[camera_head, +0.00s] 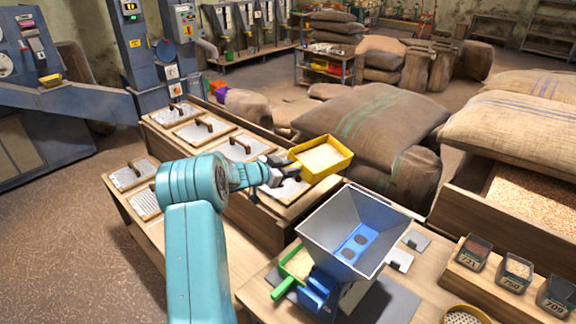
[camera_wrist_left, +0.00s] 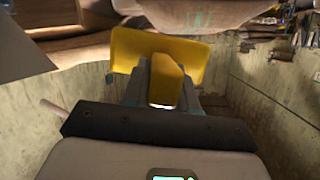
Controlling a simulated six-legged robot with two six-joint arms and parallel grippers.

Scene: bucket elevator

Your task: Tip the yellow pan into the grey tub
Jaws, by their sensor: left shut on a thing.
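The yellow pan (camera_head: 328,173) is level and holds pale grain. My left gripper (camera_head: 283,169) is shut on its near-left side, above the wooden bench with the lidded bins. In the left wrist view the fingers close on a yellow handle-like part of the pan (camera_wrist_left: 190,50). The grey tub (camera_head: 325,218) appears to be the square, open-topped, sloping-walled hopper with blue at its bottom. It stands in front of the pan, to its lower right in the head view, and the two are apart. My right gripper is not in view.
A green scoop (camera_head: 287,284) with grain sits left of the hopper. Small labelled cups (camera_head: 515,273) stand on a wooden block at right. Full sacks (camera_head: 370,125) lie behind the pan. Bin lids with handles (camera_head: 240,147) line the bench.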

